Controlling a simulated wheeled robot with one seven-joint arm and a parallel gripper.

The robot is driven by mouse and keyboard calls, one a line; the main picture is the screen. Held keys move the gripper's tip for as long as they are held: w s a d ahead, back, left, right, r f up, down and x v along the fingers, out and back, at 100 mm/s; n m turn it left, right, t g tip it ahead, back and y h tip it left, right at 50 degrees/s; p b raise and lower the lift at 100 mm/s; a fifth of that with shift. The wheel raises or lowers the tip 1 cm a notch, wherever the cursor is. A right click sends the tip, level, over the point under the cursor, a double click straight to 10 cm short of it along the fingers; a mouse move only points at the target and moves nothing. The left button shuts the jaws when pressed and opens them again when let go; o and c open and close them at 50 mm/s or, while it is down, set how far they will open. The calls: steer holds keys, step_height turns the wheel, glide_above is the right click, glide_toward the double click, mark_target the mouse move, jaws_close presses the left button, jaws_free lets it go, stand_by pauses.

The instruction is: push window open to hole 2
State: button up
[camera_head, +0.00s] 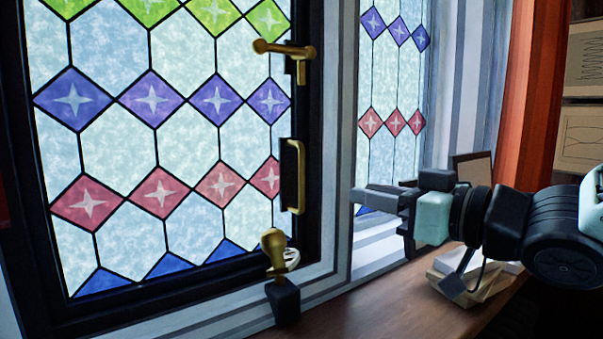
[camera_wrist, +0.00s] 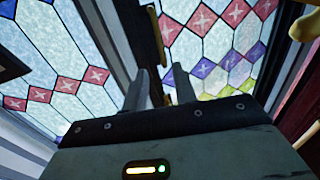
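The stained-glass window (camera_head: 150,150) with its dark frame fills the left of the head view; I cannot tell whether it is shut or slightly ajar. Its right stile carries a brass lever latch (camera_head: 285,48) above and a brass pull handle (camera_head: 292,175) below. A brass knob on a dark base (camera_head: 275,245) stands at the window's lower right corner. No numbered hole can be made out. My gripper (camera_head: 362,198) is right of the pull handle and apart from it. The wrist view shows its two fingers (camera_wrist: 160,80) spread with nothing between them, and the pull handle (camera_wrist: 156,36) beyond.
A second stained-glass pane (camera_head: 392,80) stands behind my gripper. A wooden sill (camera_head: 390,310) runs below, with a stack of books or papers (camera_head: 475,280) under my arm. A red-orange curtain (camera_head: 535,90) hangs at the right, beside framed drawings (camera_head: 582,135).

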mark_target(304, 180)
steer(key=p+x, duration=0.4)
steer(key=x, duration=1)
steer(key=shift+w+a, duration=0.1)
steer(key=shift+w, duration=0.2)
jaws_close()
